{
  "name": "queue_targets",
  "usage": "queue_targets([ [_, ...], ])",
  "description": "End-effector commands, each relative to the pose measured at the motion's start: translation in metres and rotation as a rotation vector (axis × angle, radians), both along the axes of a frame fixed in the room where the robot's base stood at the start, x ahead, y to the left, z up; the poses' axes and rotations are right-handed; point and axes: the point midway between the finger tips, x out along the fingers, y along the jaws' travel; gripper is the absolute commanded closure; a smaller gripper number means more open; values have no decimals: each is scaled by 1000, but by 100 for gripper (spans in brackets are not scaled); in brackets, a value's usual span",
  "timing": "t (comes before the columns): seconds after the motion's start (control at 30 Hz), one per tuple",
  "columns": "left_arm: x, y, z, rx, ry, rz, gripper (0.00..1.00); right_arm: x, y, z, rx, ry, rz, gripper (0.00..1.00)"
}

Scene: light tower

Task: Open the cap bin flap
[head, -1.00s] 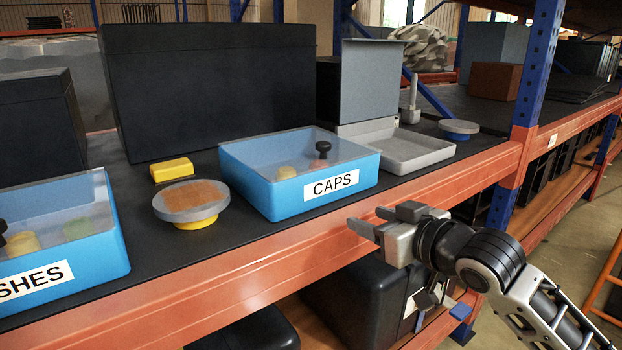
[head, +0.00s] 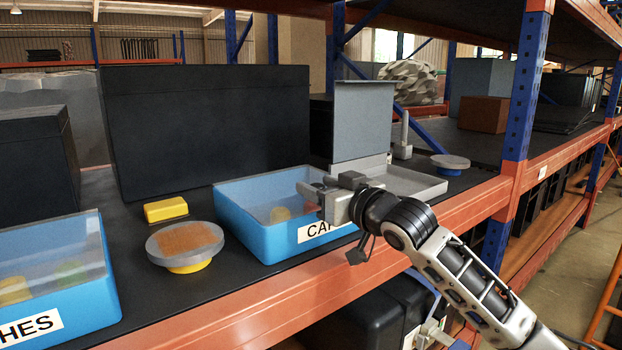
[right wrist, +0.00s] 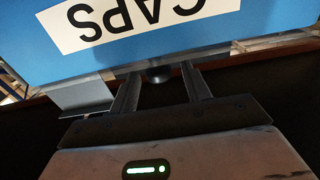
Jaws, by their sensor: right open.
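The blue cap bin (head: 240,228), labelled CAPS, stands on the dark shelf; its label shows upside down in the right wrist view (right wrist: 135,22). Its clear flap (head: 250,190) lies flat over the top, with yellow showing beneath. My right gripper (head: 308,191) is over the right part of the flap and hides part of the label. The flap's black knob is hidden in the head view. In the right wrist view a dark round knob (right wrist: 158,74) shows just beyond the gap between the open fingers (right wrist: 160,88). I cannot tell whether they touch it. My left gripper is out of view.
A second blue bin (head: 85,300) stands at left. Between the bins are a grey-topped round piece (head: 185,240) and a yellow block (head: 166,209). A grey tray (head: 415,183) with an upright panel (head: 362,120) is close at right. An orange beam (head: 300,305) edges the shelf.

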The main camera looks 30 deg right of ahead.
Motion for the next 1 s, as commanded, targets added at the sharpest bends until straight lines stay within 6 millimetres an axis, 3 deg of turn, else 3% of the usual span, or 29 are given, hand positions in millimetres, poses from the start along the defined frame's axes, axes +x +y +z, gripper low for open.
queue_targets([
  [0.2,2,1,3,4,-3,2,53,26,2,1,-1,-1,0,52],
  [0.57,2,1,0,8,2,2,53,32,3,0,-2,0,1,52],
  [0.77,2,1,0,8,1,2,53,31,3,0,-2,0,0,100],
  [1.0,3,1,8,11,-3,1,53,28,1,4,-3,11,-3,100],
])
